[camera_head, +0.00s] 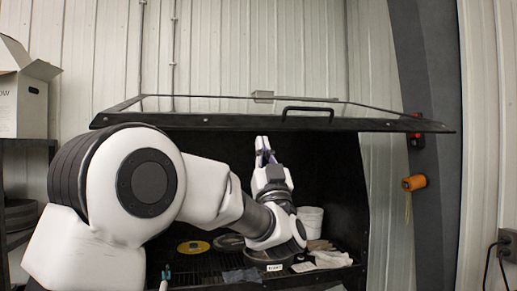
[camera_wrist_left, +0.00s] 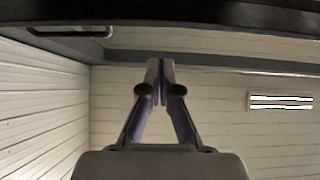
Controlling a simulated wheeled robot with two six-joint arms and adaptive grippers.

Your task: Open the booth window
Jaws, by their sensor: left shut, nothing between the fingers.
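The booth window (camera_head: 180,124) is a glass panel in a black frame. It is swung up and stands close to level above the dark booth opening, seen almost edge-on. Its black handle (camera_head: 307,109) shows on the front edge. My left gripper (camera_head: 264,145) points up just under the frame, left of the handle, with its fingers together and empty. In the left wrist view the shut fingers (camera_wrist_left: 160,72) point toward the black frame edge (camera_wrist_left: 200,22) across the top. I cannot tell whether they touch it. My right gripper is not in view.
Inside the booth are a white bucket (camera_head: 311,221), a yellow disc (camera_head: 193,247), a round pan (camera_head: 269,258) and a pale cloth (camera_head: 332,259). An orange tool (camera_head: 413,183) hangs on the grey post at right. A cardboard box (camera_head: 24,96) sits on a shelf at left.

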